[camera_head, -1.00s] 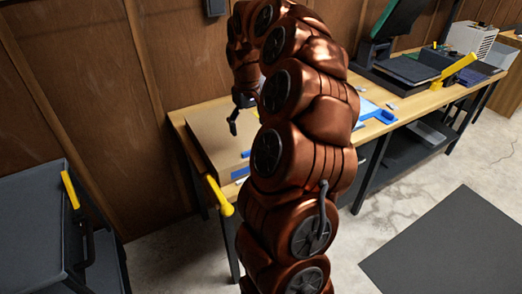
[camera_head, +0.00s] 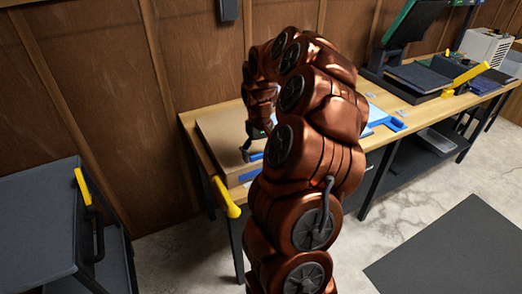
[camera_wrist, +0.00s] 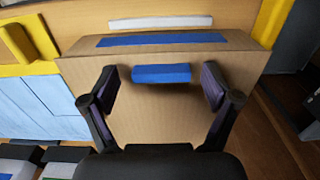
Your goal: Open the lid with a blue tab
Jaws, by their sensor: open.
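A cardboard box (camera_head: 221,130) lies on the wooden workbench, partly hidden behind my arm. In the wrist view its broad brown face (camera_wrist: 190,115) fills the middle. A blue tab (camera_wrist: 162,73) sticks out from this face near its upper edge. A separate flat blue strip (camera_wrist: 160,40) lies along the narrow side beyond it. My gripper (camera_wrist: 160,82) is open and empty, with one finger to the left of the tab and one to the right. Neither finger visibly touches the tab. In the head view my gripper (camera_head: 248,149) is low over the box.
A yellow handle (camera_head: 226,198) juts from the bench's front left corner. A dark cart (camera_head: 45,225) stands at the left. A blue-handled item (camera_head: 388,122) and a press with a dark flat plate (camera_head: 417,78) occupy the bench to the right.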

